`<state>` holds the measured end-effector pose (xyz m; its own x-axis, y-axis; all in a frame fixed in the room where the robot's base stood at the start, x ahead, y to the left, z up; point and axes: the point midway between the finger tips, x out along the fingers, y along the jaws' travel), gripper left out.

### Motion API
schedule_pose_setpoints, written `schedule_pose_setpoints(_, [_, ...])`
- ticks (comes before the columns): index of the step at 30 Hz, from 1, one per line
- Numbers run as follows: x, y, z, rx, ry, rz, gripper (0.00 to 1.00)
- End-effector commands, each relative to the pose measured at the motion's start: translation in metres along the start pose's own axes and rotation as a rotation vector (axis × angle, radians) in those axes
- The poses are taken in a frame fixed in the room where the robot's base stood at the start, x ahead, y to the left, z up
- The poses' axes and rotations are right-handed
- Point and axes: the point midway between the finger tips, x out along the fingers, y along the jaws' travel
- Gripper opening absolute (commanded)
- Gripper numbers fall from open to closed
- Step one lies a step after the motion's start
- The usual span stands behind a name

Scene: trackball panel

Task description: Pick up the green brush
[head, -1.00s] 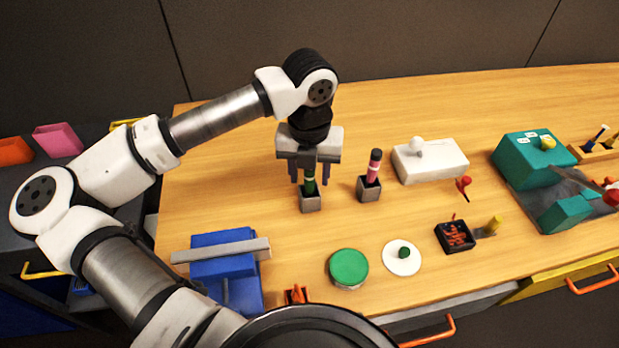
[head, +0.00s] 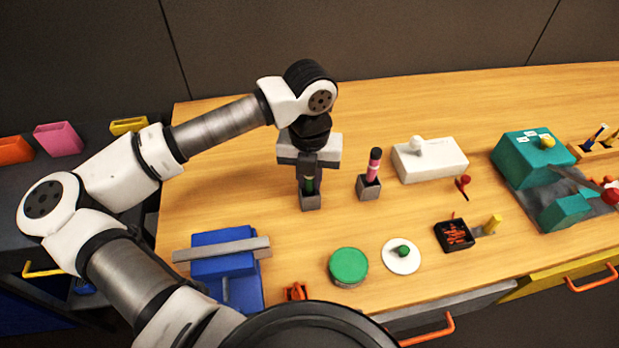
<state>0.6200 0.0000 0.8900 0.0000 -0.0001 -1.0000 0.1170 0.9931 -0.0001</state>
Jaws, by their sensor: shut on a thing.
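The green brush (head: 310,185) stands upright in a small grey square holder (head: 310,202) on the wooden table. Only a short green part of it shows between the holder and my gripper. My gripper (head: 309,178) points straight down over the holder, with its fingers closed around the upper part of the brush. The fingers hide the top of the brush. The brush's lower end is inside the holder.
A pink brush (head: 374,165) stands in a similar holder (head: 368,187) just to the right. A white box (head: 440,165) lies further right. A blue device (head: 225,268) with a grey bar is at front left. A green round lid (head: 348,265) lies in front.

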Motion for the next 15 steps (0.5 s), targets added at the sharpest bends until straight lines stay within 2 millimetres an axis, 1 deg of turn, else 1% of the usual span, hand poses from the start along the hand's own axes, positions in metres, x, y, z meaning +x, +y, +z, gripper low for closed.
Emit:
schedule_pose_setpoints(5, [-0.006, 0.0, 0.001, -0.001, -0.001, 0.001, 0.0])
schedule_pose_setpoints(8, [-0.017, 0.001, 0.001, -0.001, -0.003, 0.002, 0.0])
schedule_pose_setpoints(11, [-0.032, 0.0, 0.001, -0.001, -0.004, 0.002, 0.0])
schedule_pose_setpoints(15, [-0.061, 0.0, 0.001, -0.001, -0.004, 0.002, 0.0])
